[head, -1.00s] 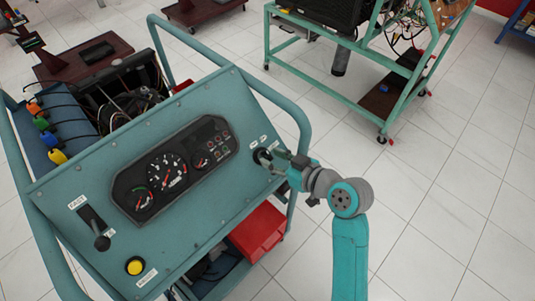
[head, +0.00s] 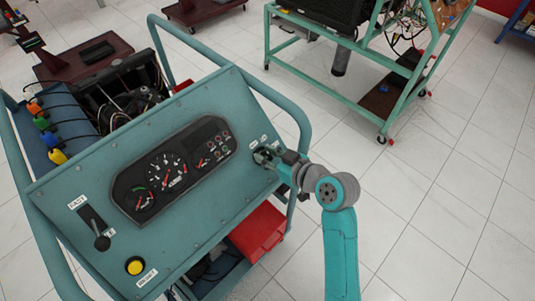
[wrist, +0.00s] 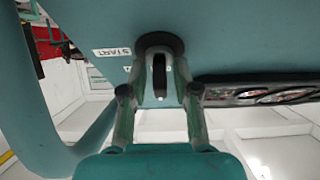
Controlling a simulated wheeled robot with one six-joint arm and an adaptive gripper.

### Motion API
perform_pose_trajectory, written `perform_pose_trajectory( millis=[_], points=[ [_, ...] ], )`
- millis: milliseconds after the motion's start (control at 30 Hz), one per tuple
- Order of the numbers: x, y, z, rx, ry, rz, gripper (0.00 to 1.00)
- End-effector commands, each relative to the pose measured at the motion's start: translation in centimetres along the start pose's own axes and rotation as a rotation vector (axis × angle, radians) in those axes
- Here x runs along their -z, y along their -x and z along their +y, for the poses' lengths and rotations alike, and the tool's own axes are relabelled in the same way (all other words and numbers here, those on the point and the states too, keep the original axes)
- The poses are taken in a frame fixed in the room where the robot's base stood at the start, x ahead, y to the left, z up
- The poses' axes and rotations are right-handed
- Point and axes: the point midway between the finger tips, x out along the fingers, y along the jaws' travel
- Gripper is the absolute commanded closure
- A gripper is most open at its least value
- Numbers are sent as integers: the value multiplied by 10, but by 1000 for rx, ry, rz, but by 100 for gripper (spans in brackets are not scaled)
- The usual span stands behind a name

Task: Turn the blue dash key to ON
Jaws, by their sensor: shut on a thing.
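The key switch (wrist: 160,43) has a dark round bezel on the sloping blue-green dash panel (head: 95,165), at its right end. The key (wrist: 160,75) looks dark in the wrist view and stands out from the switch between my fingers. My gripper (head: 268,156) is shut on the key, one finger on each side; it also shows in the wrist view (wrist: 160,92). A START label (wrist: 112,52) is beside the switch. In the head view my fingers hide the key, and its exact position against the labels cannot be told.
A gauge cluster (head: 172,170) lies left of the switch. A lever (head: 101,242) and a yellow button (head: 135,266) are further left. A tube frame (head: 303,130) curves beside the switch. A red box (head: 258,232) is below.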

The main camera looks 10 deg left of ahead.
Motion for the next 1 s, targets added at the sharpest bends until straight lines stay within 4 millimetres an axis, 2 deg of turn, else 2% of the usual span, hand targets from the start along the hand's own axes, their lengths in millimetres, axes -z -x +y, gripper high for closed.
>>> perform_pose_trajectory(
  millis=[267,1000],
  points=[
    [0,0,-1,-47,-97,0,100],
    [0,0,-1,-291,-600,0,100]
  ],
)
